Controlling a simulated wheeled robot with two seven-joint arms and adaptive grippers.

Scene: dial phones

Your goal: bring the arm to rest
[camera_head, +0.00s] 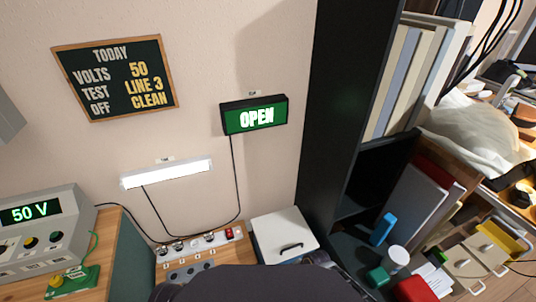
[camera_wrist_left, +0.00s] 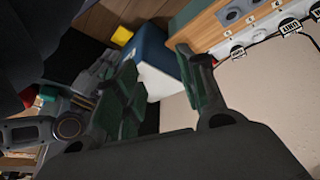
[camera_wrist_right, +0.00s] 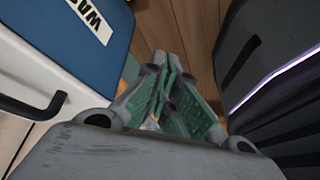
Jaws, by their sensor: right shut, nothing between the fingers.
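My right gripper (camera_wrist_right: 165,75) shows in the right wrist view with its green-padded fingers together and nothing between them. It hangs over the wooden floor, apart from a blue-and-white box on the left. My left gripper (camera_wrist_left: 155,72) shows in the left wrist view with its two fingers apart and no object held between them. Neither gripper can be made out in the head view, where a dark part of my own body fills the bottom middle.
A power strip (camera_head: 205,243) with plugs lies on the wooden bench beside a white lidded box (camera_head: 283,235). A voltage unit (camera_head: 40,235) reads 50 V. A lit OPEN sign (camera_head: 255,116) hangs on the wall. A dark shelf (camera_head: 335,110) stands right. The box (camera_wrist_right: 85,30) has a black handle.

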